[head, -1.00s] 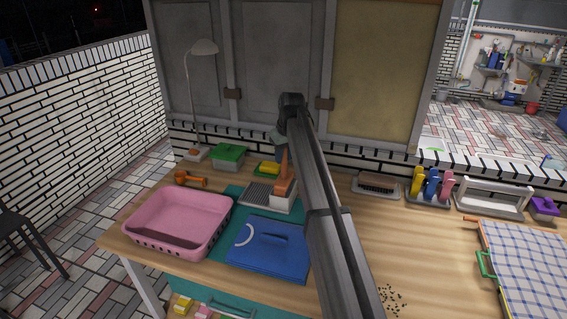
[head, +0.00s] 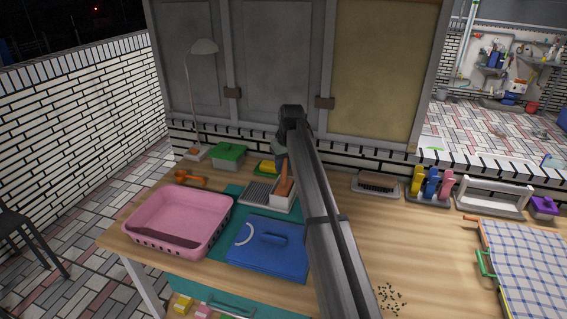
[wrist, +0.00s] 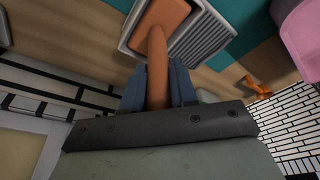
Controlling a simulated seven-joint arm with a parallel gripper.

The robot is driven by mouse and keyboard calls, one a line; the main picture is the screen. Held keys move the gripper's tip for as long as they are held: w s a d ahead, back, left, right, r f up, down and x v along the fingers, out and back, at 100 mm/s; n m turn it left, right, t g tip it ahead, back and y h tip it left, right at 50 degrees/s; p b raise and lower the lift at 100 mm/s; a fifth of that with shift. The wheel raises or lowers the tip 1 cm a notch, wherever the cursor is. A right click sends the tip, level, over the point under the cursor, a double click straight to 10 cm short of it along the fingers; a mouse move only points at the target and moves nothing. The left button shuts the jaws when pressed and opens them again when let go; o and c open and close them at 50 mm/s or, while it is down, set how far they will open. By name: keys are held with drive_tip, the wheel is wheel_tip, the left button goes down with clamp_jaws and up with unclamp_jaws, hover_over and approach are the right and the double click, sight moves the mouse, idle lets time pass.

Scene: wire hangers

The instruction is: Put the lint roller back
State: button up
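The lint roller, which I take to be the orange piece with a long handle (head: 284,182), stands steeply in the pale end of a grey ribbed tray (head: 259,191) on the table. In the wrist view its orange handle (wrist: 157,60) runs between the blue-grey fingers of my gripper (wrist: 158,88), which are shut on it. Its broad orange end is over the tray's pale recess. I cannot tell whether it rests on the bottom. My gripper also shows in the head view (head: 280,152), partly hidden behind my arm.
A pink basin (head: 180,222) and a blue pad with a handle (head: 268,250) lie in front. A green-lidded box (head: 229,153), a yellow block (head: 266,167) and an orange tool (head: 190,179) are near. A brush tray (head: 377,186) stands right; dark specks (head: 390,298) dot the wood.

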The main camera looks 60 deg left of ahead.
drive_tip(key=o, duration=0.4)
drive_tip(key=v, duration=1.3)
drive_tip(key=shift+a, duration=0.1)
